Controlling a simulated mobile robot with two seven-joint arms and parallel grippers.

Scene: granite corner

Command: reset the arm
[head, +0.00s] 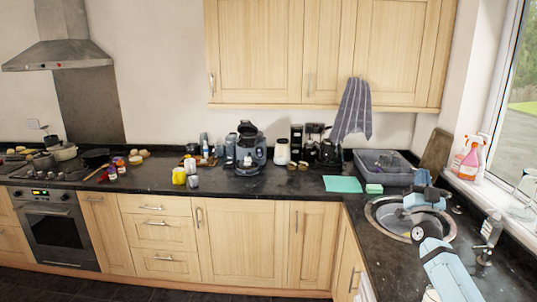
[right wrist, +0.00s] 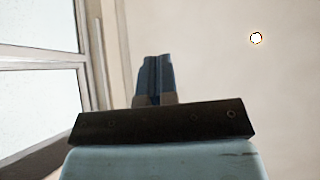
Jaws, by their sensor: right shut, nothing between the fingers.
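My right arm comes in from the lower right of the head view and reaches over the round sink. My right gripper (head: 432,190) is above the sink's far side, in front of the grey dish tray. In the right wrist view the two dark blue fingers of the right gripper (right wrist: 155,75) are pressed together with nothing between them. Behind them is only plain wall and part of the window frame. My left gripper does not show in either view.
The round sink (head: 388,230) is set in the black counter. A grey tray (head: 370,178), a green cloth (head: 342,184) and a sponge (head: 374,189) lie behind it. Spray bottles (head: 469,160) stand on the windowsill at right. A tap (head: 490,235) stands close to my arm.

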